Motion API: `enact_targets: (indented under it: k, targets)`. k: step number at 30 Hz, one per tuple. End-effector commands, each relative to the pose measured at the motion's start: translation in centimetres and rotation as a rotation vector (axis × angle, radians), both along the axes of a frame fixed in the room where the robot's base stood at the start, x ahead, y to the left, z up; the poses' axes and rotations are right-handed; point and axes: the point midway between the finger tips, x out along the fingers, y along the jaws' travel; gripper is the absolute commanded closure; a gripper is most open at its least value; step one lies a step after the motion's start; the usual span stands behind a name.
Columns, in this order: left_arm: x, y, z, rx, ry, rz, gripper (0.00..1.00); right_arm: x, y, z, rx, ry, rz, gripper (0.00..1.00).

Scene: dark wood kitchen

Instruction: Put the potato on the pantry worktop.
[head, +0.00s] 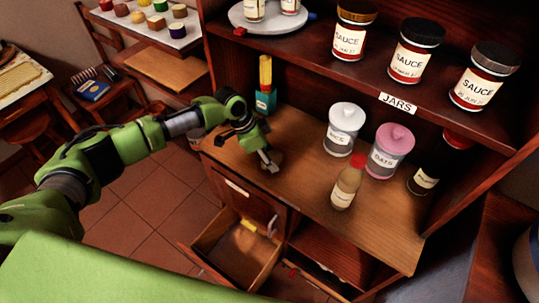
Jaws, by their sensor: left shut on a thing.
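The pantry worktop (305,183) is the wooden surface of the cabinet in the middle of the head view, below the jar shelf. My left gripper (270,161) reaches in from the left over the left part of this worktop, pointing down. It is shut on a small brown rounded thing, the potato (278,157), which is partly hidden by the fingers. The potato is at or just above the worktop surface; I cannot tell if it touches. My right gripper is not in view.
A teal bottle with a yellow top (265,88) stands behind the gripper. A white jar (341,130), a pink jar (389,152), a sauce bottle (347,183) and a dark bottle (432,165) stand to the right. An open drawer (238,250) is below.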

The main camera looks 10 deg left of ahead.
Motion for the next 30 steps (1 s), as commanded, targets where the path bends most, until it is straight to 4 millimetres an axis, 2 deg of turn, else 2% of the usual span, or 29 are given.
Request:
enact_targets:
  k: [2, 3, 5, 14, 19, 23, 30]
  targets:
    - [0.0, 0.0, -0.2, -0.001, 0.000, 0.000, 0.80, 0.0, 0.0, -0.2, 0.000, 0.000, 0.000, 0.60]
    - [0.0, 0.0, -0.3, -0.001, 0.001, 0.001, 0.52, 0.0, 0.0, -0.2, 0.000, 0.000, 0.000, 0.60]
    - [0.0, 0.0, -0.2, 0.000, 0.000, 0.000, 0.38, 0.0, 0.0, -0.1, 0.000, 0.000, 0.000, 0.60]
    - [0.0, 0.0, -0.2, 0.000, 0.000, 0.001, 0.38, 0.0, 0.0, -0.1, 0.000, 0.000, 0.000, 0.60]
    - [-0.1, 0.3, 0.7, -0.001, -0.001, 0.001, 0.38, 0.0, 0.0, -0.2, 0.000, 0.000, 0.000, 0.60]
    - [-0.4, 1.1, 2.8, 0.000, -0.004, 0.000, 0.38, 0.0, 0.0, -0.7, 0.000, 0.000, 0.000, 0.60]
    - [-1.3, 3.0, 7.6, 0.000, -0.004, 0.000, 0.38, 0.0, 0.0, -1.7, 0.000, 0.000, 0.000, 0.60]
